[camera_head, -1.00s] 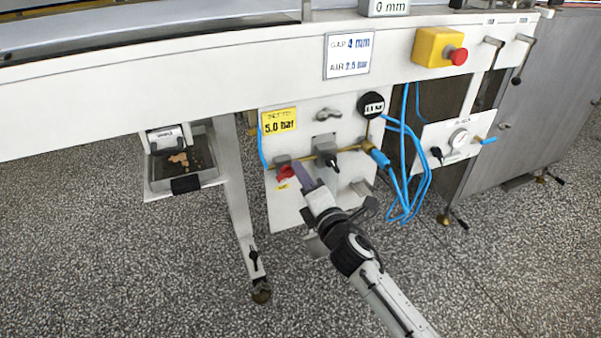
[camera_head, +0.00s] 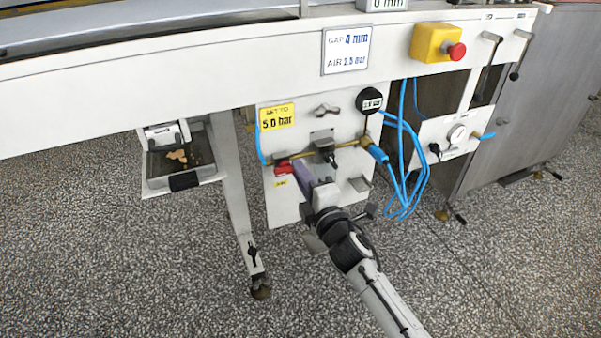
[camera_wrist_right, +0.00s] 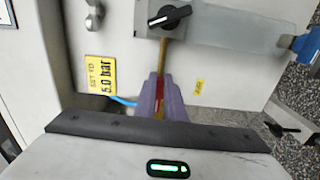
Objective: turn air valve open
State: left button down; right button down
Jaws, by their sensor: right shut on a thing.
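The red air valve handle (camera_head: 283,169) sits at the left end of a brass pipe on the white panel, and lies roughly level along the pipe. My right gripper (camera_head: 297,168) reaches it from the lower right, with its purple fingers over the handle's right end. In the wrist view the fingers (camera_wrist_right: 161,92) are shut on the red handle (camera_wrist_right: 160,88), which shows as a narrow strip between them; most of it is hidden. My left gripper is in neither view.
A yellow 5.0 bar label (camera_head: 278,118), a black regulator knob (camera_head: 326,153) and a round gauge (camera_head: 369,100) are close by. Blue hoses (camera_head: 408,170) hang to the right. A crumb tray (camera_head: 180,165) is at left. Floor below is open.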

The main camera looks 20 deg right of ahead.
jog(key=shift+s+a+f, duration=0.1)
jog(key=shift+a+f, duration=0.15)
jog(key=shift+a, duration=0.2)
jog(key=c, duration=1.8)
grip_release()
jog(key=shift+r, duration=0.1)
jog(key=shift+c, duration=0.2)
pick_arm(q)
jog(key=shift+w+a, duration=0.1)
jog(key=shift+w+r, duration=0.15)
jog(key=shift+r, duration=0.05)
pick_arm(e)
jog(key=shift+d+r, duration=0.1)
pick_arm(q)
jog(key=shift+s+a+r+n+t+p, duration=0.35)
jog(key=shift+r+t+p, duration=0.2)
jog(key=shift+p, duration=0.4)
pick_arm(e)
jog(key=s, duration=1)
jog(key=shift+d, duration=0.15)
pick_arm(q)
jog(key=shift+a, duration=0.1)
pick_arm(e)
jog(key=shift+s, duration=0.15)
